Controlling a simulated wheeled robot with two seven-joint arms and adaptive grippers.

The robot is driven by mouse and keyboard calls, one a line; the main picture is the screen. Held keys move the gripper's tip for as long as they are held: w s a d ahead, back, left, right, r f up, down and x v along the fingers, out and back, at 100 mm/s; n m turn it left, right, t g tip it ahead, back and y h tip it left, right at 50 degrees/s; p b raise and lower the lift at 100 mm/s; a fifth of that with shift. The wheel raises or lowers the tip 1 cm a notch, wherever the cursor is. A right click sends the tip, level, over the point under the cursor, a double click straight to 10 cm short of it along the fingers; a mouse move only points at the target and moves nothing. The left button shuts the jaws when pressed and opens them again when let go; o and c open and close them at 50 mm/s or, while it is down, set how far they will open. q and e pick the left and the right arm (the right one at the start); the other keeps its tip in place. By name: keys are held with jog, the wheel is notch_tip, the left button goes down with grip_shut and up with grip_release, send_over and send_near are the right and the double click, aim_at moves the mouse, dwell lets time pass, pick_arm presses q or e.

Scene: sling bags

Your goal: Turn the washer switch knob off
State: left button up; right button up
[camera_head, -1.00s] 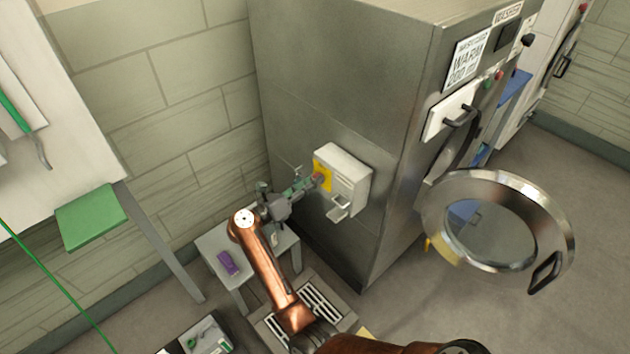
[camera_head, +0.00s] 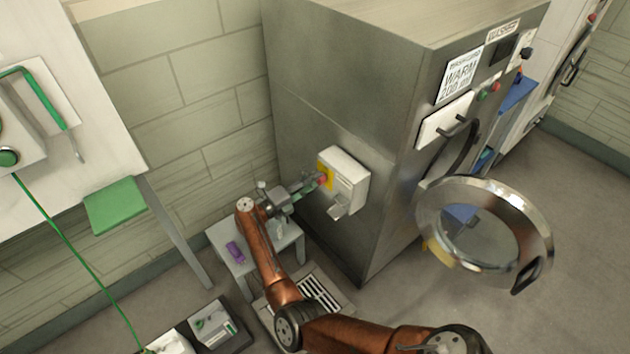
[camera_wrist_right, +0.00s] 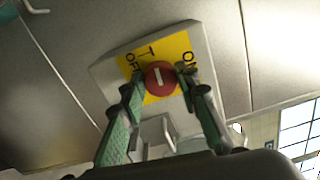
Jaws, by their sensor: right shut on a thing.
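The washer switch is a white box (camera_head: 347,178) with a yellow plate (camera_head: 329,173) on the side of the washer (camera_head: 340,90). Its round red knob (camera_wrist_right: 160,78) has a white bar and sits on the yellow plate (camera_wrist_right: 184,48) in the wrist view. "OFF" is printed on the left and "ON" on the right; the bar runs nearly upright, tilted slightly, pointing between them. My right gripper (camera_head: 319,182) is at the switch. In the wrist view its green-sided fingers (camera_wrist_right: 161,84) are shut on the knob from both sides. My left gripper is not in view.
The washer's round door (camera_head: 484,222) stands open at the right. A small grey table (camera_head: 222,236) with a purple object (camera_head: 235,251) stands below my right arm. A floor grate (camera_head: 318,290) lies beneath. A green pad (camera_head: 114,205) is at the left.

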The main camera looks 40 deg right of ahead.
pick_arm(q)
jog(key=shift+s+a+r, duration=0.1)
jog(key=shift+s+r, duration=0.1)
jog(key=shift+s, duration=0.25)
pick_arm(e)
jog(key=shift+n, duration=0.6)
jog(key=o, duration=1.2)
jog(key=shift+c, duration=0.2)
jog(key=a, duration=1.2)
jog(key=shift+s, duration=0.4)
